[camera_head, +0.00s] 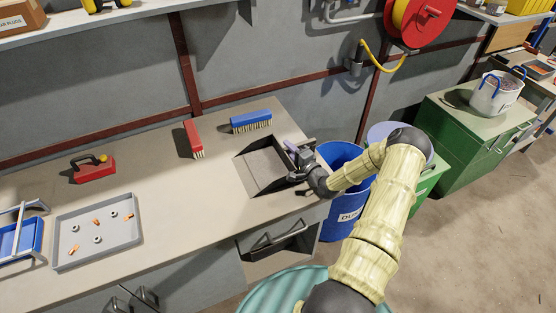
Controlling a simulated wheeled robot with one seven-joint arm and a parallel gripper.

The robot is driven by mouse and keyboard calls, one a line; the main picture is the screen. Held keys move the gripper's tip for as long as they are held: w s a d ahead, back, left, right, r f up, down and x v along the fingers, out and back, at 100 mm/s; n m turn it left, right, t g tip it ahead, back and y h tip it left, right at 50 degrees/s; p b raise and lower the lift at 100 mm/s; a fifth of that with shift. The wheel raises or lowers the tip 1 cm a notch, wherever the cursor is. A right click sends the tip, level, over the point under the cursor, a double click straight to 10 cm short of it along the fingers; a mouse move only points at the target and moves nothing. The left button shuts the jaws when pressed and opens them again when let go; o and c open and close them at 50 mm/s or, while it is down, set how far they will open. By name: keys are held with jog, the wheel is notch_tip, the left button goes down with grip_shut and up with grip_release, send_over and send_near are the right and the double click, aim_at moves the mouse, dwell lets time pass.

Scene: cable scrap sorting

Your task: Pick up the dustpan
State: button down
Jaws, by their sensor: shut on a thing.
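The grey dustpan (262,171) is at the right end of the workbench, its open side facing left. My gripper (297,152) is at the dustpan's right side, shut on its handle, which is mostly hidden by the fingers. The dustpan looks to be at or just above the bench top; I cannot tell whether it touches.
A blue brush (251,122) and a red brush (193,138) lie behind the dustpan. A grey tray (98,232) with small parts and a red tool (94,170) are at left. A blue bin (341,158) stands beyond the bench's right edge. The bench middle is clear.

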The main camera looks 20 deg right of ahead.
jog(key=shift+w, duration=0.15)
jog(key=shift+a+r, duration=0.15)
jog(key=shift+r, duration=0.1)
jog(key=r, duration=0.4)
jog(key=r+b, duration=0.1)
jog(key=r, duration=0.4)
jog(key=shift+s+r, duration=0.2)
jog(key=shift+r, duration=0.05)
jog(key=shift+d, duration=0.2)
